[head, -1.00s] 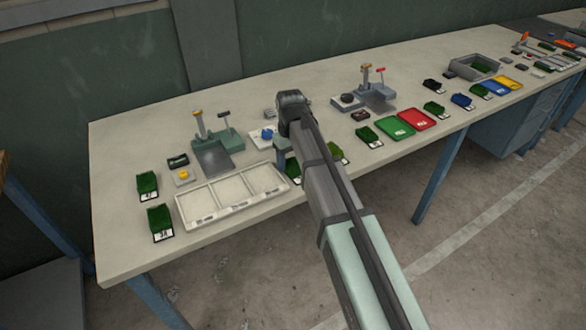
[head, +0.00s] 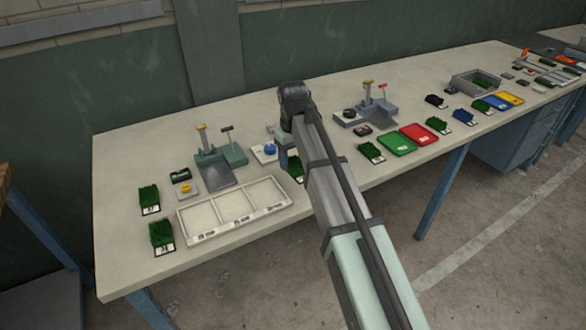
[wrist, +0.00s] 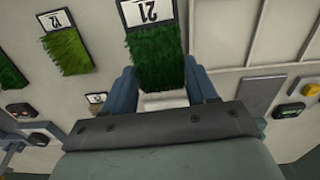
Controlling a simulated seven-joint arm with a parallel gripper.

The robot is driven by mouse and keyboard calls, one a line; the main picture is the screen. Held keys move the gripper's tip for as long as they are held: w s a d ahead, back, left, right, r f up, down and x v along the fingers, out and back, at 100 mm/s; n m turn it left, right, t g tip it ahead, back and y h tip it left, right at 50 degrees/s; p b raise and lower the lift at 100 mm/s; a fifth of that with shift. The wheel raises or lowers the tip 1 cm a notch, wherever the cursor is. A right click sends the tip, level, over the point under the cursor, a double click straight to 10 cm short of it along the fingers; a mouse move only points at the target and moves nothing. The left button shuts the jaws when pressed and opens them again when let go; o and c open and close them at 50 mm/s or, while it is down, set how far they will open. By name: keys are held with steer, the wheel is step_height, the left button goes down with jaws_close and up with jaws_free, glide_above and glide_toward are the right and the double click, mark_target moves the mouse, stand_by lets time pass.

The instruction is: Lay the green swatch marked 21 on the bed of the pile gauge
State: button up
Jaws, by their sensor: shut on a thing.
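My gripper is shut on the green swatch marked 21 (wrist: 156,58). In the wrist view its blue fingers (wrist: 160,88) stand on both sides of the turf, with the label at the top of the picture. In the head view my arm mostly hides the gripper; green turf (head: 296,170) shows just left of the arm. Two gauge-like stands are on the bench: a teal one (head: 231,152) left of my gripper, with a sloping grey plate (head: 217,174), and a grey one (head: 367,114) to the right with a red-tipped lever. Both plates look empty. I cannot tell which is the pile gauge.
A white three-part tray (head: 236,208) lies front left of my gripper. Green (head: 397,143) and red (head: 419,134) trays and more swatches lie right. Another labelled swatch (wrist: 66,48) is beside mine in the wrist view.

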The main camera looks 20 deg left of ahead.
step_height(320, 180, up, 2)
steer(key=shift+r, duration=0.1)
steer(key=shift+a+r, duration=0.15)
steer(key=shift+r, duration=0.15)
steer(key=s+a+n, duration=0.1)
steer(key=s+a, duration=0.3)
steer(key=a, duration=0.3)
steer(key=m, duration=0.2)
glide_above(215, 170)
steer(key=shift+f, duration=4.3)
steer(key=o, duration=0.7)
steer(key=shift+f, duration=0.1)
steer(key=shift+o, duration=0.2)
